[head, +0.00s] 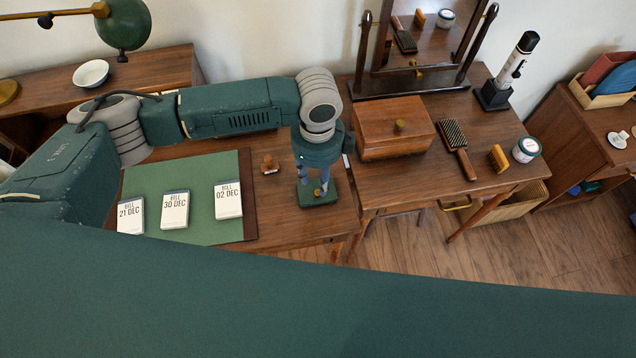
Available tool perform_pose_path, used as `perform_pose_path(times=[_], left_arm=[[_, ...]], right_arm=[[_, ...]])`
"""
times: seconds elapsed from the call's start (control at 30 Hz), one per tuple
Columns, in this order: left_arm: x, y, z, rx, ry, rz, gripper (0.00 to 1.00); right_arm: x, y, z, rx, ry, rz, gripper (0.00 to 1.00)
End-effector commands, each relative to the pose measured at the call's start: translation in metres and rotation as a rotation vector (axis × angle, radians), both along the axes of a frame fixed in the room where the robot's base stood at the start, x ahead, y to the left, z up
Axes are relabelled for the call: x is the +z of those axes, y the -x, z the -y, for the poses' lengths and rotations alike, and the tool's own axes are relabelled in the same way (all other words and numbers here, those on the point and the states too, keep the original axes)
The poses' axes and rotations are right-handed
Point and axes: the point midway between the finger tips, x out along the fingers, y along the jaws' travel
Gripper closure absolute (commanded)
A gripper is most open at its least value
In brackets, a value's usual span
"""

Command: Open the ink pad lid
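The ink pad (323,200) is a small dark green box on the wooden desk, just right of the green desk mat. Its lid looks closed, and a small brass knob (317,191) shows on top. My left gripper (315,186) points straight down over the ink pad. Its fingers look apart, one on each side of the knob, with a gap visible between them. I cannot tell whether the fingertips touch the lid. My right gripper is not in view.
A wooden stamp (268,164) stands left of the ink pad. Several bill cards, such as the 02 DEC one (228,200), lie on the green mat (200,228). A wooden box (392,130), a brush (456,150) and a jar (526,150) occupy the vanity on the right.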

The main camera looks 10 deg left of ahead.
Motion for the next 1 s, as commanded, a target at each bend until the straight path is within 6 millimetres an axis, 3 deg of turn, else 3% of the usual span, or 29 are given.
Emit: perform_pose_path(times=[0.13, 0.3, 0.5, 0.73, 0.9, 1.0], left_arm=[[-0.027, 0.001, 0.0, 0.0, -0.001, -0.002, 0.65], [-0.05, 0.0, 0.0, 0.001, 0.0, -0.001, 0.65], [-0.061, 0.0, 0.0, -0.001, 0.0, 0.001, 0.65], [-0.062, 0.0, 0.0, -0.001, 0.0, 0.001, 0.65], [-0.061, 0.0, 0.0, -0.001, 0.0, 0.001, 0.99], [-0.061, 0.0, 0.0, -0.001, 0.0, 0.001, 1.0]], right_arm=[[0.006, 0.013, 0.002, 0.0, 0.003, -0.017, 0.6], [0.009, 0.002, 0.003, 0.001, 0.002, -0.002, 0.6], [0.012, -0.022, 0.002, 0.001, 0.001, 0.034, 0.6], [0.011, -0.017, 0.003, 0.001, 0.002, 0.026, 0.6], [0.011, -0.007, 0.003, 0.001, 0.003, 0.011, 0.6], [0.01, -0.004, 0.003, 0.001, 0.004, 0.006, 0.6]])
